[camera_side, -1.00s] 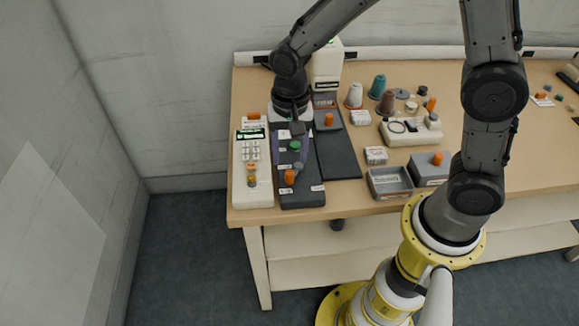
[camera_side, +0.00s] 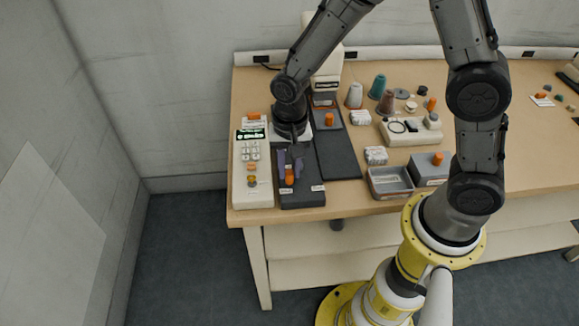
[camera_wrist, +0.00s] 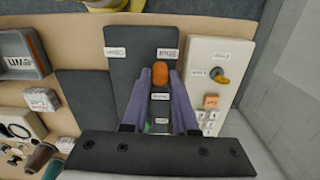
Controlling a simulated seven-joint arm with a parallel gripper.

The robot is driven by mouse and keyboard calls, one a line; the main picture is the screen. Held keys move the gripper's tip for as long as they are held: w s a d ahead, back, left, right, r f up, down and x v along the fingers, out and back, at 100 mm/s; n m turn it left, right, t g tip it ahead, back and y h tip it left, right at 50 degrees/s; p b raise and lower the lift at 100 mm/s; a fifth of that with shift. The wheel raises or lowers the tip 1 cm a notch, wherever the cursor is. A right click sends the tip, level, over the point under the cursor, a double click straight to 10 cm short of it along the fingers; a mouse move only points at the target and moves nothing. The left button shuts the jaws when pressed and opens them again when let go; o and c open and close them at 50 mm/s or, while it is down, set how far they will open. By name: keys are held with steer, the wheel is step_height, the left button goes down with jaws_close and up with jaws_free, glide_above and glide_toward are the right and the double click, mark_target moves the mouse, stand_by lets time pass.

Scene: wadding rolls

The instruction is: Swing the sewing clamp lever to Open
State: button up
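The clamp lever's orange knob (camera_side: 289,175) stands on the dark panel (camera_side: 303,201) at the table's front left. In the wrist view the knob (camera_wrist: 160,73) is beside the right-hand label (camera_wrist: 167,54), which seems to read Shut. The left-hand label (camera_wrist: 115,52), apparently Open, is on the other side of the panel. My gripper (camera_side: 290,165) points down over the panel, just behind the knob. In the wrist view its purple fingers (camera_wrist: 159,77) are apart, one on each side of the knob. I cannot tell whether they touch it.
A cream control box (camera_side: 253,160) with buttons and a knob stands close on the left. A dark flat pad (camera_side: 338,155) lies on the right. A grey bin (camera_side: 390,182), thread cones (camera_side: 355,95) and a cream device (camera_side: 411,131) stand farther right.

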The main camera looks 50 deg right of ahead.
jaws_close()
steer(key=shift+s, duration=0.1)
steer(key=shift+s+d+n, duration=0.2)
steer(key=shift+s+n, duration=0.2)
steer(key=shift+n, duration=0.7)
steer(key=n, duration=0.1)
steer(key=s+d+n, duration=0.1)
steer(key=n, duration=0.1)
steer(key=shift+s, duration=0.15)
steer(key=n, duration=0.2)
steer(key=s+d+n, duration=0.1)
steer(key=shift+d+n, duration=0.1)
steer(key=shift+n, duration=0.3)
steer(key=shift+s+d+r+n, duration=0.15)
steer(key=shift+d+n, duration=0.2)
steer(key=shift+n, duration=0.35)
steer(key=shift+s+d+f+n, duration=0.1)
steer(key=shift+d+n, duration=0.2)
steer(key=shift+n, duration=0.4)
steer(key=o, duration=0.8)
jaws_free()
steer(key=shift+o, duration=0.2)
